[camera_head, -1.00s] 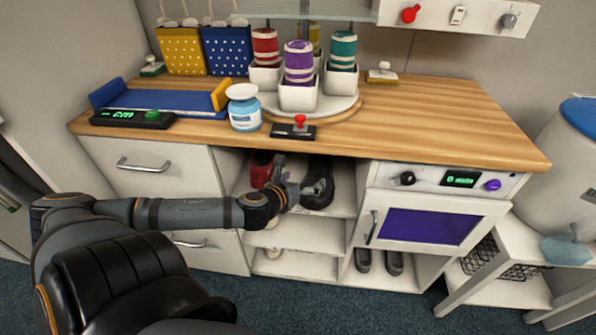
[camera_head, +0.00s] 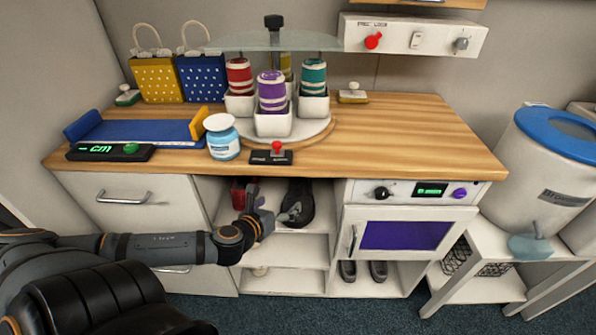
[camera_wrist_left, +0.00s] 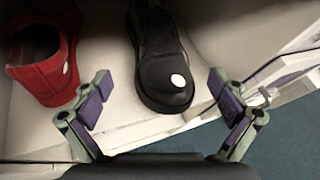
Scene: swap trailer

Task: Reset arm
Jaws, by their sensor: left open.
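My left gripper (camera_head: 274,213) is in front of the open shelves under the wooden counter. My right gripper is not in view.
The wooden counter (camera_head: 400,140) above holds a blue measuring board (camera_head: 140,131), a white-and-blue jar (camera_head: 223,140) and a red-lever switch (camera_head: 273,153). A cabinet with a purple window (camera_head: 400,235) is right of the shelves. Grey shoes (camera_head: 378,271) stand below it.

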